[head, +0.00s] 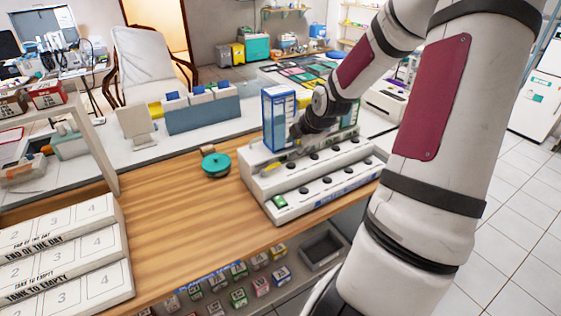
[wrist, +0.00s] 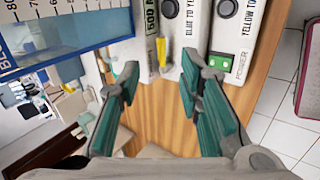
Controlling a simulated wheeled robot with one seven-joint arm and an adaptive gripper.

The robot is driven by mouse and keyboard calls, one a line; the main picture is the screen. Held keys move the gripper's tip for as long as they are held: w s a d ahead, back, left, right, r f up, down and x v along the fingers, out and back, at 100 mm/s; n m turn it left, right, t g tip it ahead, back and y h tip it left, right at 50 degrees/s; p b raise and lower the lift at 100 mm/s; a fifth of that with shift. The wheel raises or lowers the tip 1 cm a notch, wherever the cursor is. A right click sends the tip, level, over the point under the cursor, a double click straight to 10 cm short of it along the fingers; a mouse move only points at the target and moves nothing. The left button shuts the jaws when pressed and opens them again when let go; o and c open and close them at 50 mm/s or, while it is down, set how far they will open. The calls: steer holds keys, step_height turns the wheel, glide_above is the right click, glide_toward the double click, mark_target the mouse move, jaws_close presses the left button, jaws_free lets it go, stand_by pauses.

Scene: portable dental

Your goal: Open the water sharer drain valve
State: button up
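The water sharer is a white stepped unit (head: 335,185) with black knobs and a blue-framed clear tank (head: 279,118), standing on the wooden table. In the wrist view, the tank (wrist: 60,30) with its number scale fills the upper left. A small yellow lever (wrist: 162,50), which looks like the drain valve, sticks out of the white body beside the tank. A small yellow part also shows low at the unit's left end in the head view (head: 268,170). My gripper (wrist: 158,78) is open and empty. Its teal-padded fingertips lie either side of the lever, apparently short of it.
A green power switch (wrist: 243,58) and black knobs sit right of the lever. A teal round container (head: 216,165) stands on the table left of the unit. White labelled boxes (head: 65,250) are at the table's left. The middle of the wooden tabletop (head: 180,230) is clear.

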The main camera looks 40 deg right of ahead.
steer(key=b, duration=0.5)
glide_toward(277, 164)
steer(key=shift+n, duration=0.3)
steer(key=x, duration=0.8)
steer(key=shift+d, duration=0.1)
steer(key=shift+r, duration=0.1)
steer(key=shift+c, duration=0.3)
jaws_close()
